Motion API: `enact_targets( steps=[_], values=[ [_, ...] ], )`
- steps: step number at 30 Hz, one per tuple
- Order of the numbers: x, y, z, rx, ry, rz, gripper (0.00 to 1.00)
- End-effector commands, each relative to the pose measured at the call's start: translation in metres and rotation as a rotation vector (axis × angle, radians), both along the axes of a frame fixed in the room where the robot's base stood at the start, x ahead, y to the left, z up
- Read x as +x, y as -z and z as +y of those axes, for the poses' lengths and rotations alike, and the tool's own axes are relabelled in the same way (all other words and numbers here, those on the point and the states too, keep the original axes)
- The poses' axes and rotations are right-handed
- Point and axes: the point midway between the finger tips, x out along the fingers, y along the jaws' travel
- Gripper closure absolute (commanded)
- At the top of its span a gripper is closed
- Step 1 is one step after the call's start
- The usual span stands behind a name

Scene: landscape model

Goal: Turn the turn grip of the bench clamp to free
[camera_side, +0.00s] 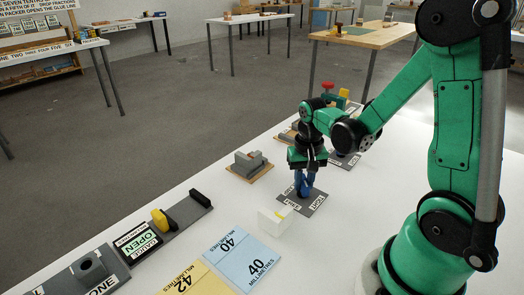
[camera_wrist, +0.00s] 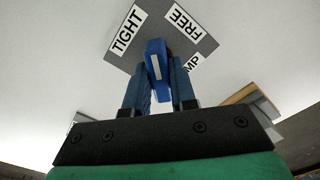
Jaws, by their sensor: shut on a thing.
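The bench clamp's turn grip (camera_wrist: 155,72) is a blue bar with a white stripe, seen in the wrist view over a dark grey plate (camera_wrist: 124,58). The plate bears the labels TIGHT (camera_wrist: 126,29) and FREE (camera_wrist: 182,25); a third label ending in MP is partly hidden. My gripper (camera_wrist: 158,60) points down with its blue fingers on either side of the grip, shut on it. In the side view my gripper (camera_side: 304,185) stands over the small labelled plate (camera_side: 318,202). There the fingers hide the grip. I cannot tell exactly which label the grip points to.
A white block (camera_side: 276,220) stands close in front of the plate. A grey block on a wooden base (camera_side: 249,166) is to the left. A gauge sign (camera_side: 138,241), a yellow-handled device (camera_side: 161,220) and blue (camera_side: 240,255) and yellow cards lie nearer. Bare white table surrounds them.

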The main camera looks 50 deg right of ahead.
Motion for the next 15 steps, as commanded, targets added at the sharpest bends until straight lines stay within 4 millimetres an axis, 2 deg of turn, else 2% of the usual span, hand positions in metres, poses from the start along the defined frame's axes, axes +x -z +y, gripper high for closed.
enact_targets(
  steps=[15],
  values=[
    [0.0001, -0.0002, -0.0001, 0.0, 0.486, 0.0, 1.0]
  ],
)
